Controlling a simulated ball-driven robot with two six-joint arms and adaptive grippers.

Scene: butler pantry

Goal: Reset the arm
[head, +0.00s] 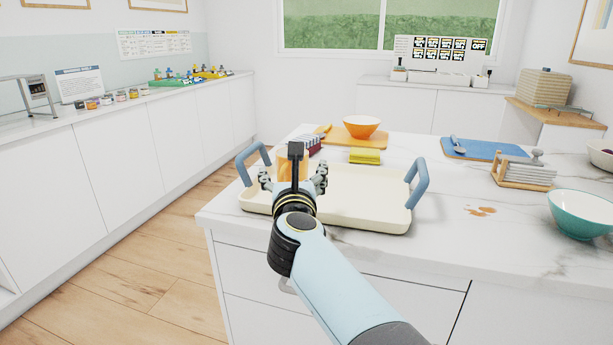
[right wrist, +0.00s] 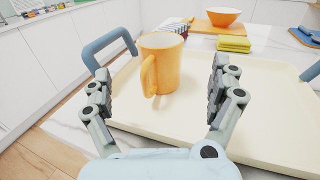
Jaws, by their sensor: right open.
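My right arm reaches from the lower right of the head view to the island. Its gripper (head: 298,178) is over the left part of a cream tray (head: 365,212) with blue handles. In the right wrist view the gripper (right wrist: 160,98) is open and empty, its fingers wide apart. An orange mug (right wrist: 162,60) stands upright on the tray (right wrist: 265,140) ahead of the fingers, with its handle toward the camera. In the head view the mug is partly hidden behind the gripper. My left gripper is not in view.
Behind the tray are a yellow sponge or cloth stack (head: 364,156) and an orange bowl (head: 361,127) on a wooden board. A blue board (head: 487,149), a wooden rack (head: 524,175), a brown spill (head: 480,211) and a teal bowl (head: 582,213) lie to the right.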

